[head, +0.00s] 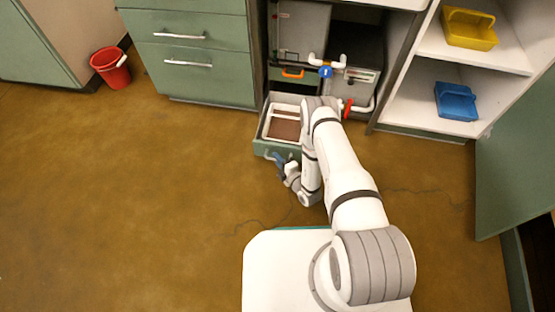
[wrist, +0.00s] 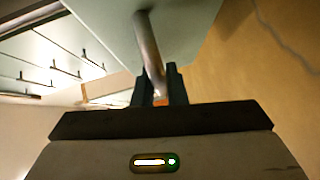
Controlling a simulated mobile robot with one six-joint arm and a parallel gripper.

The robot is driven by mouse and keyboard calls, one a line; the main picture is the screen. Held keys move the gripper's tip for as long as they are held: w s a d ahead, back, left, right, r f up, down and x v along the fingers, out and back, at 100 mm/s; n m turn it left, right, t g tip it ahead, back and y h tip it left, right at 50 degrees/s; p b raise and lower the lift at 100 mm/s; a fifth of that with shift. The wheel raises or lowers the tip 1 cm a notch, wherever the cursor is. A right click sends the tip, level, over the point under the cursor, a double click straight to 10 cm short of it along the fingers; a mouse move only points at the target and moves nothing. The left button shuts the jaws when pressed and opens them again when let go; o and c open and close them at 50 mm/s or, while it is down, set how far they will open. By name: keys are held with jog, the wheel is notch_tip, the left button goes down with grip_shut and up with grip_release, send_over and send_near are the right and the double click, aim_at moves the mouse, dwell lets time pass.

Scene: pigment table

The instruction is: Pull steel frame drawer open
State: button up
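The drawer (head: 264,128) stands pulled out from the lower part of the open cabinet bay in the head view. It has a green front, pale walls and a light tray with a brown bottom inside. My arm covers its right part. My gripper (head: 279,160) is at the drawer's front, low down. In the wrist view the drawer's green front panel (wrist: 190,25) fills the top, and its metal bar handle (wrist: 150,50) runs down between the two dark fingers of my gripper (wrist: 160,85). The fingers appear closed on the bar, though the contact is partly hidden.
A green cabinet with closed drawers (head: 190,65) stands left of the bay. White pipes with a blue valve (head: 325,72) and a red lever (head: 347,108) are above the drawer. An open green door (head: 515,150) stands at right.

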jog(key=o, duration=0.4)
jog(key=shift+o, duration=0.2)
jog(key=p+v, duration=0.2)
jog(key=v, duration=0.6)
jog(key=shift+p, duration=0.35)
jog(key=shift+w+f, duration=0.1)
